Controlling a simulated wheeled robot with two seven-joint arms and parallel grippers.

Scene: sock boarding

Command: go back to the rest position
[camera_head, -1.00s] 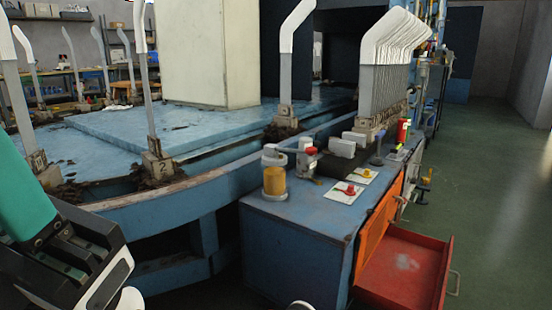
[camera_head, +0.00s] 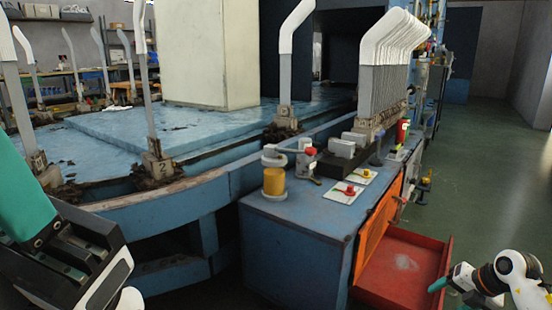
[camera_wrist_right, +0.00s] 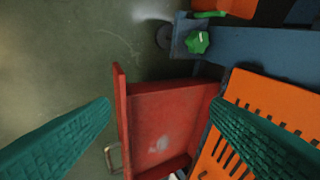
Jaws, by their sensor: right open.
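My right gripper (camera_head: 438,285) shows at the lower right of the head view, beside the open red drawer. In the right wrist view its two teal fingers (camera_wrist_right: 160,105) are wide apart with nothing between them, and the drawer lies beyond them. My left gripper (camera_head: 28,205) is at the left edge of the head view. Its teal finger part is cut off by the edge, so its opening is hidden.
The red drawer (camera_head: 405,262) stands open from the blue cabinet (camera_head: 290,240). A yellow-bodied device (camera_head: 274,182) and small switches stand on top. White sock boards (camera_head: 385,80) stand in a row behind. Green floor (camera_head: 485,180) is clear at right.

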